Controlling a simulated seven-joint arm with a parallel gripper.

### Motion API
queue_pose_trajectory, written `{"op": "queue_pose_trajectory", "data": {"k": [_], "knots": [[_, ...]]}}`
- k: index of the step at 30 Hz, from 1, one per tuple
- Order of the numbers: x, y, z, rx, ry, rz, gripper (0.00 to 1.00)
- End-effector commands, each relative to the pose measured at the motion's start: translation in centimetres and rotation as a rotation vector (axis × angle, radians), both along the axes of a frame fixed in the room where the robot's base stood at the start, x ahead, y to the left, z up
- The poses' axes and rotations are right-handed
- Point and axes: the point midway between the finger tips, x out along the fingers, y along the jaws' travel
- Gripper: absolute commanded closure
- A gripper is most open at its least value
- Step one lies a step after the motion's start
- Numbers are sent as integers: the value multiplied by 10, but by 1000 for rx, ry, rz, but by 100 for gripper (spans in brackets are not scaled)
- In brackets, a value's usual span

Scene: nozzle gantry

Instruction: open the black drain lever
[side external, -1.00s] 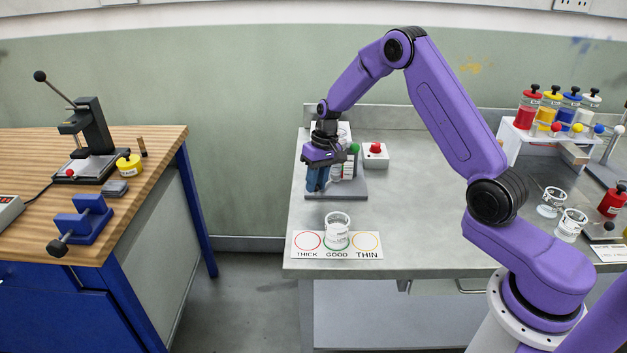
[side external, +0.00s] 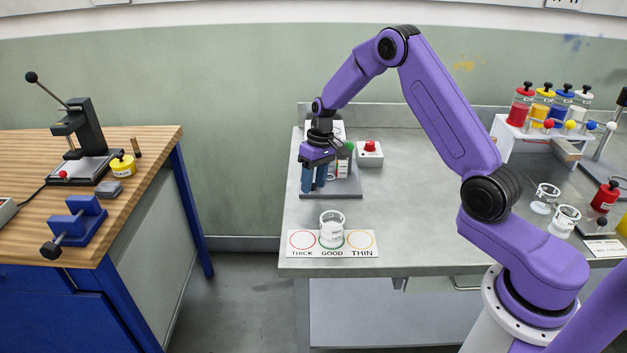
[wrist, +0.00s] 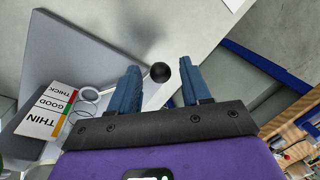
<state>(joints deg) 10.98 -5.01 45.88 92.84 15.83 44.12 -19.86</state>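The black drain lever shows in the wrist view as a round black knob (wrist: 160,72) on a thin pale stem. My gripper (wrist: 158,80) is open, with one blue finger on each side of the knob. A gap shows on both sides, and I cannot tell the depth between fingertips and knob. In the side external view my gripper (side external: 314,182) points down at the left of the grey-based stand (side external: 345,188), and it hides the lever there. The stand's THICK/GOOD/THIN label panel (wrist: 48,110) and a pale ring (wrist: 88,94) show in the wrist view.
A clear beaker (side external: 332,226) stands on the GOOD circle of a card (side external: 300,252) near the bench's front edge. A red-button box (side external: 369,154) is right of the stand. Colored bottles (side external: 543,105) stand in a rack at right. The bench middle is clear.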

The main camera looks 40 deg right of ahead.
Motion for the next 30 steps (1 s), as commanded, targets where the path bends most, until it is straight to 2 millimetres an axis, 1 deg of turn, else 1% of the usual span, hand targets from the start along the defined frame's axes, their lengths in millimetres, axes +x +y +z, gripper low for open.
{"op": "queue_pose_trajectory", "data": {"k": [9, 11, 14, 17, 30], "knots": [[1, 0, 1, 0, -3, -3, 49], [1, -1, 3, 0, -4, -3, 49], [2, -3, 13, 0, -5, -3, 49], [2, -6, 29, -1, -7, -2, 49], [2, -24, 120, -2, -7, -2, 49]]}}
